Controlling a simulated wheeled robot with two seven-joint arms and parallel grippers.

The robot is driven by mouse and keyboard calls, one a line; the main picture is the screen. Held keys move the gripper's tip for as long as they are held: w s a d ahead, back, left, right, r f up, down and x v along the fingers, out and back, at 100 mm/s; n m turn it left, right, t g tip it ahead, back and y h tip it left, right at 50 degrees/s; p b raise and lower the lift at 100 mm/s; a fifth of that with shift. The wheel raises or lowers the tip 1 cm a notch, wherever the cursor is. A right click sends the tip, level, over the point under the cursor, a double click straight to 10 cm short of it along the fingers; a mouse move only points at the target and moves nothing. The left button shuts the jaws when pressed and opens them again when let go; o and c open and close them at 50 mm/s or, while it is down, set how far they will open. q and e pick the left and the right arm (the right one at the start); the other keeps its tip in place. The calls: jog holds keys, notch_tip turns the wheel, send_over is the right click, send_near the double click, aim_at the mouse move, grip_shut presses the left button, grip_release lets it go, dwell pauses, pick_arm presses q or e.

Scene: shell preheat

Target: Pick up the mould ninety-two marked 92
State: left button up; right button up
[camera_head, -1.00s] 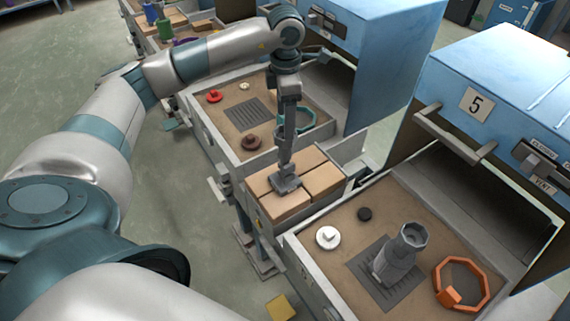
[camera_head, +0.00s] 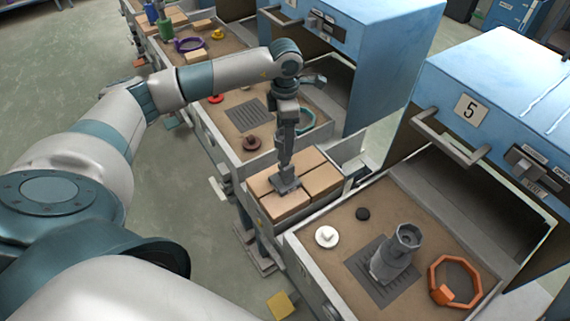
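I cannot read a 92 on anything in view. My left gripper (camera_head: 285,185) points down at the tan blocks (camera_head: 322,180) between the two trays, well left of the grey piece. It is small and dark, and I cannot tell whether its fingers are open or touch a block. My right gripper is not in view.
A white knob (camera_head: 326,236), a black disc (camera_head: 363,214) and an orange octagonal ring (camera_head: 455,281) lie around the grey piece. The blue furnace marked 5 (camera_head: 468,105) stands behind with its chamber open. Another tray (camera_head: 222,125) and furnace (camera_head: 385,40) stand farther back.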

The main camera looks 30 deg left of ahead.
pick_arm(q)
jog(key=shift+f, duration=0.5)
jog(key=shift+r, duration=0.1)
grip_shut()
